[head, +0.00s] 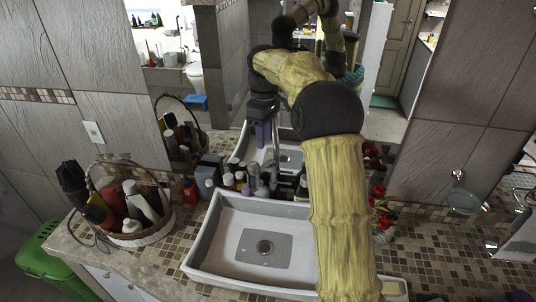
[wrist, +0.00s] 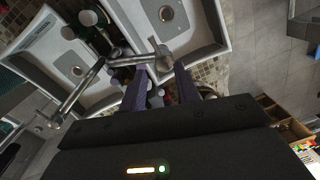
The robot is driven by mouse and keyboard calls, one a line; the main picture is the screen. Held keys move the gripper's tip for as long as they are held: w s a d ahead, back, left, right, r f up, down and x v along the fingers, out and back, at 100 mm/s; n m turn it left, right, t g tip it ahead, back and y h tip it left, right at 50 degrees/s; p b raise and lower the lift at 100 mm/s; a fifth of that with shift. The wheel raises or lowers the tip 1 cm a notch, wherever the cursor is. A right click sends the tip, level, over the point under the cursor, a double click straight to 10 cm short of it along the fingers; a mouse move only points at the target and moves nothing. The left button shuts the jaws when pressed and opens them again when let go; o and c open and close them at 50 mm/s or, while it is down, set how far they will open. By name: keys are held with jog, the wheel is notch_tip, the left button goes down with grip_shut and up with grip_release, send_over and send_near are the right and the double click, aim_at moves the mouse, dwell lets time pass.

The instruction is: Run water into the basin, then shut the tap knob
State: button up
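The white basin (head: 215,240) is on the counter in the head view, with its dark drain showing and no water visible in it. The metal tap (head: 253,172) stands at its back edge, partly crowded by bottles. In the wrist view, the tap's metal arm (wrist: 88,82) crosses left of the fingers, and a rounded metal end, perhaps the knob (wrist: 163,58), lies between or just beyond the fingertips. My gripper (wrist: 158,75) is open, with purple fingers apart; contact cannot be told. In the head view my gripper (head: 263,146) is above the tap, by the mirror.
Several small bottles (head: 240,180) line the basin's back edge. A wicker basket (head: 155,232) with bottles stands at left. Red flowers (head: 380,203) stand right of my arm. The mirror behind repeats the basin. A green bin (head: 50,262) is on the floor at left.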

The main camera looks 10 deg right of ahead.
jog(key=w+d+r+n+g+p, duration=0.1)
jog(key=w+d+r+n+p, duration=0.1)
jog(key=r, duration=0.5)
jog(key=shift+w+d+n+y+p, duration=0.3)
jog(key=shift+w+n+p, duration=0.3)
jog(key=shift+p, duration=0.2)
jog(key=shift+f, duration=0.1)
jog(key=p, duration=0.3)
send_near(261, 169)
notch_tip(261, 169, down, 7)
jog(key=s+d, duration=0.1)
jog(key=shift+s+d+f, duration=0.2)
jog(key=shift+d, duration=0.1)
grip_shut()
